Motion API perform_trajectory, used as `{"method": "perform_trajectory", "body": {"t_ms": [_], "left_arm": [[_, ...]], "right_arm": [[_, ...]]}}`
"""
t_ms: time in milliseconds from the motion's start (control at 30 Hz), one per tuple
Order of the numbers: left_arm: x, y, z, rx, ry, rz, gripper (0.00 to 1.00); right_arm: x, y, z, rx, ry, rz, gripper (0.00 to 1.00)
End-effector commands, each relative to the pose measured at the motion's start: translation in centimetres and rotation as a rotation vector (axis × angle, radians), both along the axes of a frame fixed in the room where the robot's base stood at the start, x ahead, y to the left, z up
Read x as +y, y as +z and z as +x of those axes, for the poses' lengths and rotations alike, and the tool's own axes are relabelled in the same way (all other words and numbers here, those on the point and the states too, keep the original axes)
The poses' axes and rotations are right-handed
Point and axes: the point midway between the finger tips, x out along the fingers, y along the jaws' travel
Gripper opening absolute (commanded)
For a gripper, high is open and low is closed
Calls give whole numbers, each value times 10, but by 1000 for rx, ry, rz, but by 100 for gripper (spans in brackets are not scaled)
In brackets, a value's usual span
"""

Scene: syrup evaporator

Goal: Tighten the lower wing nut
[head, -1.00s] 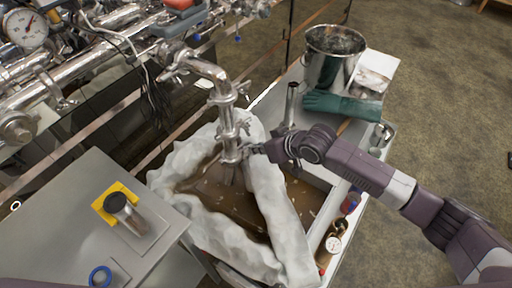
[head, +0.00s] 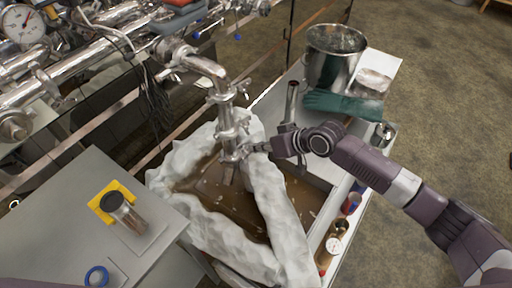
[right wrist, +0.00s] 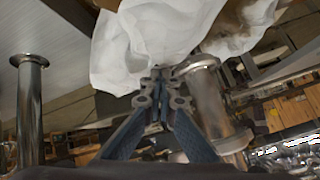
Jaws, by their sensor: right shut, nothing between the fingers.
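A steel pipe (head: 226,118) comes down from the evaporator into the white-lined basin of brown syrup, with an upper clamp (head: 223,97) and a lower clamp (head: 232,155) on it. My right gripper (head: 250,148) is beside the lower clamp, on its right. The lower wing nut is too small and covered by the fingertips to make out clearly. In the right wrist view my right gripper (right wrist: 160,75) has its fingers together at the tips, next to the steel pipe (right wrist: 208,98). I cannot tell whether the tips touch the nut. My left gripper is not in view.
The white filter cloth (head: 270,205) lines the basin and lies close below my right gripper. A steel upright tube (head: 291,103), a bucket (head: 333,60) and green gloves (head: 342,105) stand or lie beyond. A grey table (head: 70,205) is at left.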

Motion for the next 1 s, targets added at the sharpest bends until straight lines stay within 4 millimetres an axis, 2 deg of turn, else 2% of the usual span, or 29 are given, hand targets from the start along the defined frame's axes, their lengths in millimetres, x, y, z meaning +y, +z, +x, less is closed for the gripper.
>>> {"method": "perform_trajectory", "body": {"t_ms": [400, 1000], "left_arm": [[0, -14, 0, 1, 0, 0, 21], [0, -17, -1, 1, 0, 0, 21]], "right_arm": [[-2, -8, 1, 70, 0, 80, 0], [-5, -12, 3, 69, 0, 76, 0]]}}
